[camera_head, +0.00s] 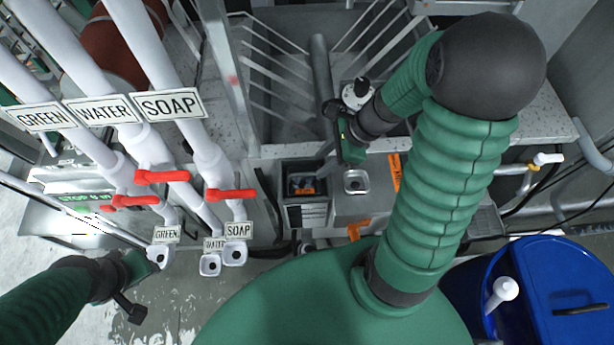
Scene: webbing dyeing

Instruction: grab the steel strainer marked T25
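No marking T25 can be read on anything in view. A square steel piece with a round dark opening (356,181) sits on the grey metal unit at the centre; I cannot tell whether it is the strainer. My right gripper (346,153) is just above and left of it in the picture, pointing down. Its fingers are dark and small, and I cannot see whether they hold anything. My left gripper (148,264) is at lower left, beside the GREEN outlet; its fingers are too unclear to judge.
White pipes labelled GREEN, WATER and SOAP (170,103) with red valve handles (231,195) stand at left. A dark open bin (303,184) with orange inside is left of the steel piece. A blue drum (575,290) stands at lower right. Metal rails rise behind.

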